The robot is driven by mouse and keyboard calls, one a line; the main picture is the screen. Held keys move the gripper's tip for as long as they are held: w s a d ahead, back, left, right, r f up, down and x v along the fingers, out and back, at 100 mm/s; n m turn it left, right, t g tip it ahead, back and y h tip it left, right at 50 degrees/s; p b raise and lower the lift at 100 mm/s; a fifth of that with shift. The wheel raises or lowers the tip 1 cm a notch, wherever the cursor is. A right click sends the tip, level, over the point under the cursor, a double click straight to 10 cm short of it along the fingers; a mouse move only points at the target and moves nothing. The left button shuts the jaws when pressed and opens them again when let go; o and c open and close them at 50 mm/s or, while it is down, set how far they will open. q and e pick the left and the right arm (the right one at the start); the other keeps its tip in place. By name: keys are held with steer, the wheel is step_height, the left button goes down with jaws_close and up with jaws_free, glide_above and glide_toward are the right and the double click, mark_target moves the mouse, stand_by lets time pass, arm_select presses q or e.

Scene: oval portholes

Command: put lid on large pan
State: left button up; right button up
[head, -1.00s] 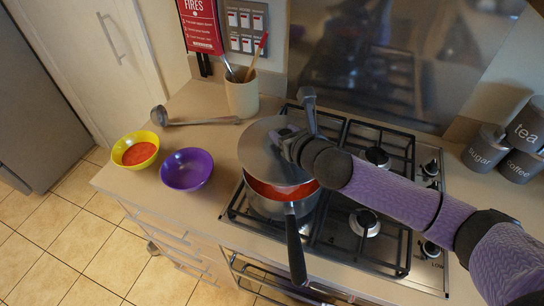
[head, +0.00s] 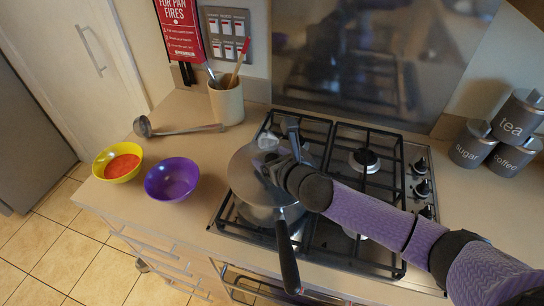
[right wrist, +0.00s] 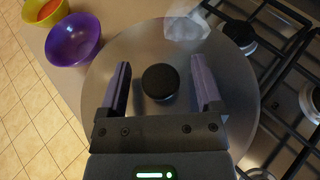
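The round metal lid (head: 244,174) covers the top of the large pan (head: 262,217) on the hob. The red contents no longer show, and I cannot tell whether the lid is fully seated. The pan's black handle (head: 287,258) points toward the front edge. My right gripper (head: 274,170) is over the lid. In the right wrist view its fingers (right wrist: 160,64) are open, one on each side of the black knob (right wrist: 160,84), with gaps on both sides. The lid fills the middle of that view (right wrist: 137,48). My left gripper is not in view.
A purple bowl (head: 172,180) and a yellow bowl (head: 104,172) with red food stand left of the hob (head: 390,262). A ladle (head: 180,130) lies behind them near a utensil pot (head: 227,103). Grey canisters (head: 472,147) stand at the right. Some counter left of the hob is free.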

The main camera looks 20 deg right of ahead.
steer(key=shift+r, duration=0.15)
steer(key=p+v, duration=0.2)
steer(key=v, duration=1)
